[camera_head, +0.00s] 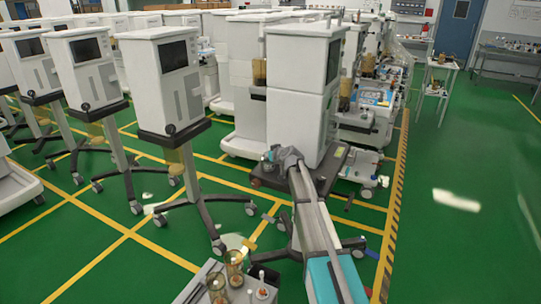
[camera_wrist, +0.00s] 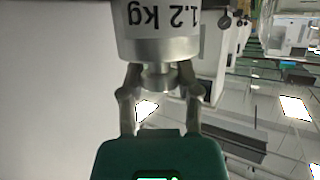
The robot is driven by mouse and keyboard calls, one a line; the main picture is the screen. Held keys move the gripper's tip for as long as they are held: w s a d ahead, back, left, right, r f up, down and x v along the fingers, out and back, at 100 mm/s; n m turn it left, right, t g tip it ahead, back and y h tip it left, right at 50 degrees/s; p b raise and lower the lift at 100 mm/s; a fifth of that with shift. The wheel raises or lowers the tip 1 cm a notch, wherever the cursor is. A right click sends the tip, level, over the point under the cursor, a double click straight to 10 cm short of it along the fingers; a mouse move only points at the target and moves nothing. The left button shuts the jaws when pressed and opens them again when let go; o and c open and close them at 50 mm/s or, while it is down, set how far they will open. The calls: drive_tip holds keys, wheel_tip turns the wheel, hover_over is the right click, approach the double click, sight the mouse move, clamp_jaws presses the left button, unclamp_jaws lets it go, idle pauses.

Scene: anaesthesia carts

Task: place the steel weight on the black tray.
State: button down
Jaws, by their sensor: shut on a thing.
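The steel weight (camera_wrist: 157,45) is a silver cylinder with an upside-down "1.2 kg" label in the wrist view. My gripper (camera_wrist: 159,74) is shut on its narrow neck, with one finger on each side. The wide body lies beyond the fingertips and is cut off by the top edge. In the head view my gripper (camera_head: 270,156) is over the left front part of the black tray (camera_head: 262,181), a dark platform at the foot of a tall white cart. The weight is too small to make out clearly there, and I cannot tell whether it touches the tray.
The tall white cart (camera_head: 297,120) stands close behind my gripper. A white monitor on a wheeled stand (camera_head: 165,80) is to the left. A small grey table (camera_head: 205,280) with amber jars is at the front. Open green floor (camera_head: 460,180) lies to the right.

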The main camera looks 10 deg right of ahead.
idle(0.3)
drive_tip(key=shift+c, duration=1.5)
unclamp_jaws()
drive_tip(key=p+v, duration=0.4)
drive_tip(key=v, duration=0.8)
drive_tip(key=shift+p, duration=0.35)
drive_tip(key=shift+s, duration=0.1)
drive_tip(key=shift+s+a, duration=0.1)
